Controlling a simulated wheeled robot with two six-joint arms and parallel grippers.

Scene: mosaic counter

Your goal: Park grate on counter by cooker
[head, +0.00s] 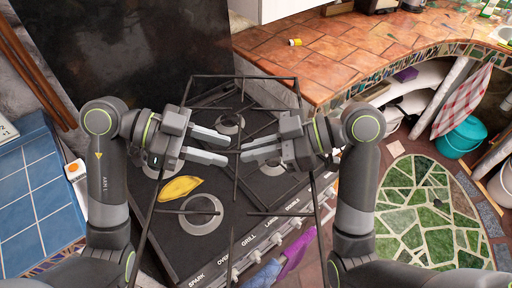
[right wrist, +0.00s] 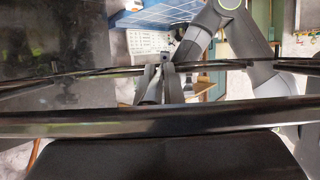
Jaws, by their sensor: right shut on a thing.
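The grate (head: 243,77) is a black wire frame with thin cross bars, spread over the dark cooker top (head: 170,240). It appears raised above the burners; its near end is hard to make out. My right gripper (head: 243,152) is shut on a middle bar of the grate. Grate bars also cross the right wrist view (right wrist: 160,122). My left gripper (head: 228,150) faces it from the left, its two fingers apart with nothing visible between them, tips just short of the bar. The tiled counter (head: 330,62) lies behind and right of the cooker.
A yellow item (head: 180,188) lies on the cooker top near a front burner (head: 200,216). A small yellow-and-white object (head: 295,42) stands on the counter, whose near part is otherwise clear. Cooker knobs (head: 253,257) and a purple cloth (head: 297,252) are at the front edge.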

